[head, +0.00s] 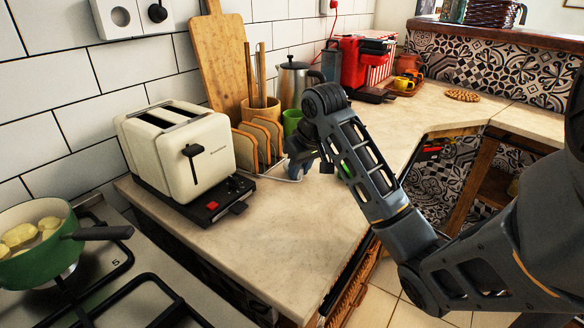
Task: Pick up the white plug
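I cannot make out a separate white plug. A white double wall socket (132,16) is on the tiles at the top left. Its left outlet looks empty, and a black plug (157,12) sits in its right outlet. My gripper (303,168) is partly hidden by my arm's wrist. It is over the counter, beside the toast rack and well to the right of the socket. Its fingers are too small and dark to show whether they are open or hold anything.
A cream toaster (190,150) on a black base stands on the counter (285,240). A toast rack (262,140), wooden board (222,60), kettle (293,82) and red coffee machine (347,65) stand behind. A green pan (40,250) sits on the hob. The front counter is clear.

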